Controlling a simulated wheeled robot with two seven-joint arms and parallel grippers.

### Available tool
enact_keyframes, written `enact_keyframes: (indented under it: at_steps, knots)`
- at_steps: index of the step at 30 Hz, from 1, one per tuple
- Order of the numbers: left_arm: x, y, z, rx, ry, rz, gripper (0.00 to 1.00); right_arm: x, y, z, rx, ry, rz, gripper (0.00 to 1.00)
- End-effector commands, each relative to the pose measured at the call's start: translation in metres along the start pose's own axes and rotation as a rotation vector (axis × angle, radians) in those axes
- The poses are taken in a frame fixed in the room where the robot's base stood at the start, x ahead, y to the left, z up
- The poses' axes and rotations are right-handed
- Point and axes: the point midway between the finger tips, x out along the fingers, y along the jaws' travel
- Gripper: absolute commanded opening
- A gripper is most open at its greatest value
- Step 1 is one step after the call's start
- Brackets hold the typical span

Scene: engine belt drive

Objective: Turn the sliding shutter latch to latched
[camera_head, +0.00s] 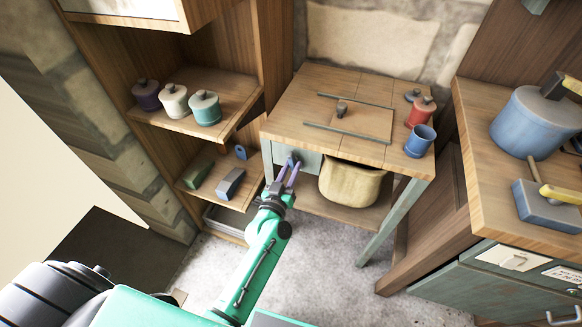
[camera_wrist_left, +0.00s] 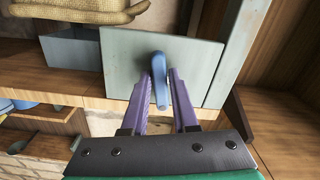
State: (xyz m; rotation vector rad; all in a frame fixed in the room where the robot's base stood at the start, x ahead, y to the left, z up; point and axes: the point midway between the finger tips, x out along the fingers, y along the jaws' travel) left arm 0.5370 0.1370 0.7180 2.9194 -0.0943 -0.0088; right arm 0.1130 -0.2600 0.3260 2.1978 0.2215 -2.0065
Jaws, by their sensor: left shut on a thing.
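A small blue lever, which appears to be the shutter latch (camera_wrist_left: 159,82), is mounted on a pale grey-green panel (camera_wrist_left: 120,68). In the wrist view the lever stands nearly along the fingers, tilted slightly. My left gripper (camera_wrist_left: 160,80) has its two purple fingers on either side of the lever, shut on it. In the head view the left gripper (camera_head: 291,168) reaches to the panel (camera_head: 309,158) under the left end of the wooden table, and its fingers largely hide the lever. My right gripper is not in view.
On the table (camera_head: 290,102), a flat wooden shutter (camera_head: 362,122) with a dark knob lies between two rails. A red pot (camera_head: 420,112) and a blue mug (camera_head: 419,141) stand at its right. A woven basket (camera_head: 350,184) is close right of the panel. Shelves with jars stand left.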

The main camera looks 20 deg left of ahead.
Motion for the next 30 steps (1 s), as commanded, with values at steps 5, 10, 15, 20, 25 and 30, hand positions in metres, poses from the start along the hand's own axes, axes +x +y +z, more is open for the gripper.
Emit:
enact_keyframes:
  at_steps: [5, 10, 15, 20, 25, 30]
  knots:
    - [0.0, 0.002, 0.0, -0.158, -0.004, 0.0, 0.0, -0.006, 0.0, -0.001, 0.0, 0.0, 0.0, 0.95]
    - [0.0, 0.003, -0.001, -0.321, -0.003, 0.0, 0.0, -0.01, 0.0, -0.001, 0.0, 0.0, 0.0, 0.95]
    - [0.0, 0.004, -0.001, -0.481, -0.004, 0.0, 0.0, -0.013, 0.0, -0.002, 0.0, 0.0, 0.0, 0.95]
    - [0.0, 0.005, -0.001, -0.634, -0.003, -0.001, 0.0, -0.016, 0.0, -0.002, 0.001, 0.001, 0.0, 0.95]
    - [0.0, 0.006, -0.002, -0.797, -0.003, -0.001, 0.0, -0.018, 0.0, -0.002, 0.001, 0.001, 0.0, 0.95]
    - [0.0, 0.006, -0.002, -0.957, -0.003, -0.002, 0.0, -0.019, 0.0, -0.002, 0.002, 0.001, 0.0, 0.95]
